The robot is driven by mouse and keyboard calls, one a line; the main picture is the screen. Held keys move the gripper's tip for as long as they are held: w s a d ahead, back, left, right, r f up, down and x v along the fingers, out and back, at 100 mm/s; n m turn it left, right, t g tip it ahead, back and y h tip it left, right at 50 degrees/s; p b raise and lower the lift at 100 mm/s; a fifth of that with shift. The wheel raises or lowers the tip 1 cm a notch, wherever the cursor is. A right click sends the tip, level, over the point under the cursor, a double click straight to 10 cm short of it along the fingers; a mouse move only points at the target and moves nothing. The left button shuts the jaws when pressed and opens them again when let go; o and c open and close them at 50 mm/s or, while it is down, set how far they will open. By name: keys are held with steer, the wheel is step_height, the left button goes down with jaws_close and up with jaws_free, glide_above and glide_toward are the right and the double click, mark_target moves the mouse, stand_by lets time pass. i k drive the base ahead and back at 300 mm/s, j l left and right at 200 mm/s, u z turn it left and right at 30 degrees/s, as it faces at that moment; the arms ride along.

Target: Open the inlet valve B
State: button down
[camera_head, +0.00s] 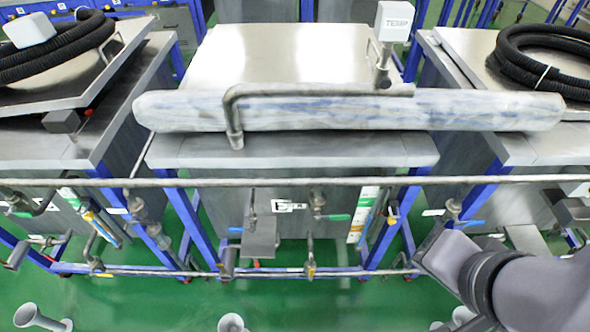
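Several small valves sit on the pipes in front of the tanks, and I cannot read which one is inlet valve B. In the middle, one valve has a green lever (335,217) and one has a blue lever (236,230); both levers look roughly horizontal. A yellow-handled valve (310,270) sits on the lower pipe. At the right, another blue lever (470,224) lies close above my arm. My gripper (432,256) is at the lower right, right of the middle tank and apart from its valves. Its fingers are not clearly visible.
The middle tank (290,150) has a lid with a bent pipe handle and a TEMP box (394,20). A long horizontal pipe (300,182) crosses in front of the tanks. Blue frame legs stand between them. Black hoses (540,70) lie on the side tanks. Green floor (150,300) is mostly free in front.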

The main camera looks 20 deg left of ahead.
mark_target(339, 217)
steer(key=u, duration=0.9)
steer(key=k+j+z, duration=0.25)
steer(key=k+j, duration=0.7)
steer(key=j+z, duration=0.2)
steer(key=z, duration=0.3)
steer(key=i+j+z, duration=0.1)
steer(key=i, duration=0.25)
